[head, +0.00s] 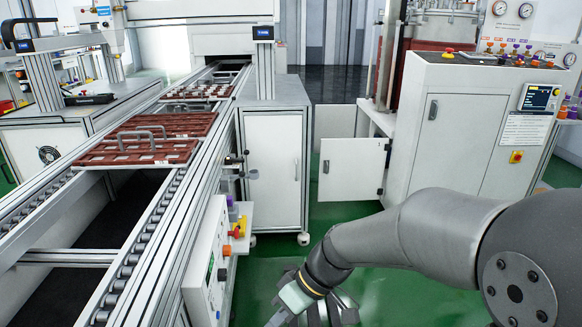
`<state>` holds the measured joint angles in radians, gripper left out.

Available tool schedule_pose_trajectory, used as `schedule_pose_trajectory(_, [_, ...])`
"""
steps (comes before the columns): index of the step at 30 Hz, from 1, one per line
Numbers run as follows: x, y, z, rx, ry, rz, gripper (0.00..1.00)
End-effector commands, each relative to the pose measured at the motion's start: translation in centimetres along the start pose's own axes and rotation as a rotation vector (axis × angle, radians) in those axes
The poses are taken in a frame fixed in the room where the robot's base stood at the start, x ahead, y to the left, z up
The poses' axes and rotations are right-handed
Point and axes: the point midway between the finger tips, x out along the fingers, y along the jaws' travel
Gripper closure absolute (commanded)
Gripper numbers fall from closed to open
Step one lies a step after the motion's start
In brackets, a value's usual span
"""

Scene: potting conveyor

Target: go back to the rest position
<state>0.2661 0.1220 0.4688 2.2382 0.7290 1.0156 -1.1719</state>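My grey arm comes in from the right and reaches to the bottom middle of the head view. My gripper (312,312) hangs low there, to the right of the conveyor's control panel and over the green floor. Its lower part is at the picture's bottom edge, so I cannot tell whether the fingers are open or shut, or whether they hold anything.
A roller conveyor (118,292) runs along the left, carrying dark red trays (110,157) with handles. A control panel (208,270) juts from its side near my gripper. Green floor is free between.

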Motion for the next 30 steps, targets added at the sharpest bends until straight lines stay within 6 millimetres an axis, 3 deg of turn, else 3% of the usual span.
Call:
schedule_pose_trajectory(1, [-4.0,-2.3,0.1,0.058,-0.041,0.055,1.00])
schedule_pose_trajectory(3, [-7.4,-3.8,1.4,0.163,-0.092,0.140,1.00])
schedule_pose_trajectory(9, [-17.1,-7.8,5.2,0.465,-0.156,0.389,1.00])
schedule_pose_trajectory(15, [-24.5,-10.9,8.1,0.707,-0.123,0.583,1.00])
schedule_pose_trajectory(21, [-27.3,-11.9,9.6,0.820,-0.083,0.667,1.00])
schedule_pose_trajectory(30, [-27.2,-11.8,9.9,0.835,-0.079,0.675,1.00])
